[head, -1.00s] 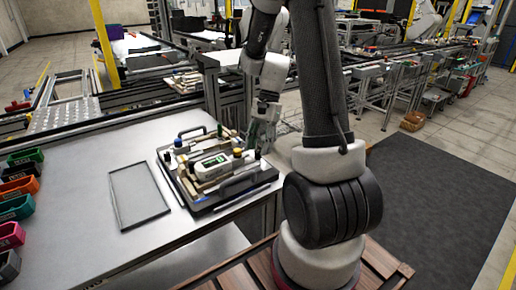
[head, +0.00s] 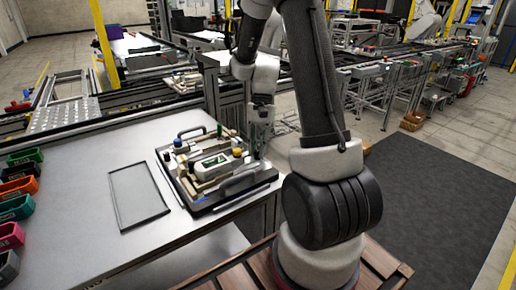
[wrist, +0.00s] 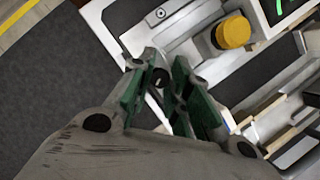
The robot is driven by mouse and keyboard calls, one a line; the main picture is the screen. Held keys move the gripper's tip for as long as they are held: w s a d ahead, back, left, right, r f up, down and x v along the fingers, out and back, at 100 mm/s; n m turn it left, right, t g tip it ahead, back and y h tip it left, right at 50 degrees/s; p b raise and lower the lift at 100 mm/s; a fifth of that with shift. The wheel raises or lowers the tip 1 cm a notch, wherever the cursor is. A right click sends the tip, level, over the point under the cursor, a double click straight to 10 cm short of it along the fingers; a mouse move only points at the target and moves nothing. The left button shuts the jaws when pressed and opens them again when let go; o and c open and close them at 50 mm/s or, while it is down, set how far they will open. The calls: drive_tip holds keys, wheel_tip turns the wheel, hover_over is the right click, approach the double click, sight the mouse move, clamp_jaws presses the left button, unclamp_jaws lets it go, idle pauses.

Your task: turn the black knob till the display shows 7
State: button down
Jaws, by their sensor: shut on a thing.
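My gripper (head: 259,142) is at the right edge of the board of fixtures, pointing down. In the wrist view its green-padded fingers (wrist: 168,88) are closed around a small dark part, which looks like the black knob (wrist: 158,78); the fingers hide most of it. The display (wrist: 288,10) is cut off at the top right of the wrist view, with a green stroke showing. In the head view the display (head: 213,163) sits on a white unit, its figure too small to read. A yellow round knob (wrist: 234,32) stands between the display and my gripper.
The black-edged board (head: 232,198) holds several other fixtures, with a handle at the back. It lies on a grey table (head: 85,170), near its right edge. An empty shallow tray (head: 138,196) lies to its left. Coloured bins (head: 20,208) line the far left.

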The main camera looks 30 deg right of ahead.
drive_tip(key=shift+n, duration=0.4)
drive_tip(key=c, duration=1.3)
unclamp_jaws()
drive_tip(key=shift+c, duration=0.2)
drive_tip(key=v, duration=1.2)
drive_tip(key=shift+w, duration=0.1)
